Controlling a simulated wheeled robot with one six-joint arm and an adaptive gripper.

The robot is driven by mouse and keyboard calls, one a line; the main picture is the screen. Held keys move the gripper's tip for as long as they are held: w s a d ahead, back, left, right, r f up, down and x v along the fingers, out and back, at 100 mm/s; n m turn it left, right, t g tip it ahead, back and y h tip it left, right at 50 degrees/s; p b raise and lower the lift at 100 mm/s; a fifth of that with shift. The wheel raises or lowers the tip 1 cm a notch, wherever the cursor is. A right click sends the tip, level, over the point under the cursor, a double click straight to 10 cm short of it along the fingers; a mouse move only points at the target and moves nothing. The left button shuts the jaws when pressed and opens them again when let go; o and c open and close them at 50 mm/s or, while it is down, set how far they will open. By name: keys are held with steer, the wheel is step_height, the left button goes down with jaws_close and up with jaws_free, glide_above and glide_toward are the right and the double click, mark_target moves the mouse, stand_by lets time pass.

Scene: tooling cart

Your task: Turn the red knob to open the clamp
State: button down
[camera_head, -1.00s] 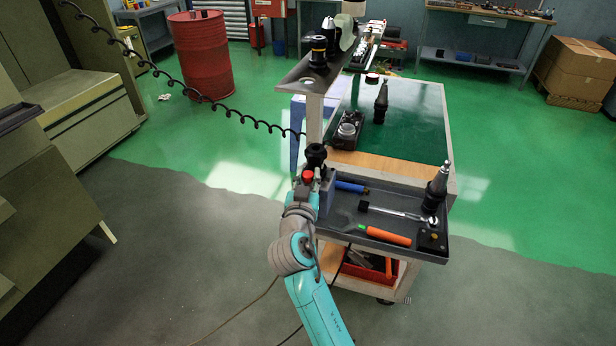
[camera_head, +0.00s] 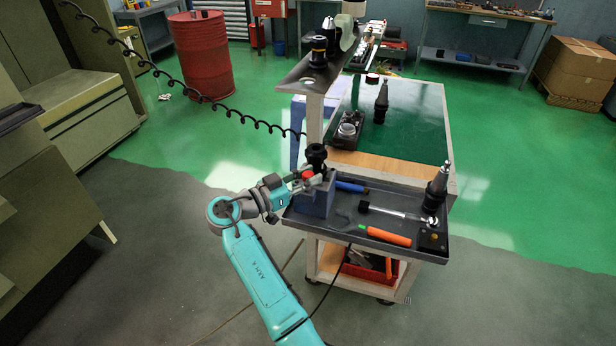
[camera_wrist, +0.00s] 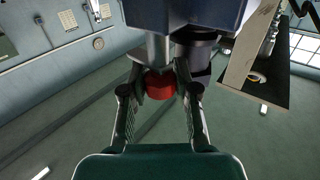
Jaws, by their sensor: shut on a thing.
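The red knob (camera_head: 307,174) sits on the clamp block (camera_head: 318,197), a blue-grey block at the left end of the cart's tray. A black tool holder (camera_head: 316,156) stands upright in the top of the block. My gripper (camera_head: 303,178) reaches the knob from the left. In the wrist view the red knob (camera_wrist: 160,84) is between the two fingertips, and my gripper (camera_wrist: 160,90) is shut on it. The dark underside of the block fills the top of that view. Whether the clamp is open cannot be told.
The tray (camera_head: 350,230) holds a blue-handled tool (camera_head: 351,187), a ratchet (camera_head: 398,212), an orange-handled screwdriver (camera_head: 386,235) and a black tapered holder (camera_head: 437,190). A shelf (camera_head: 310,75) rises behind the block. The floor left of the cart is clear.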

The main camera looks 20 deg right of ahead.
steer(key=shift+f+m+g, duration=0.1)
steer(key=shift+m+g, duration=0.5)
steer(key=shift+g, duration=0.3)
steer(key=shift+g+h, duration=0.3)
steer(key=c, duration=0.9)
jaws_free()
steer(key=shift+o, duration=0.2)
steer(key=s+a, duration=0.2)
steer(key=a, duration=0.9)
steer(key=shift+a, duration=0.4)
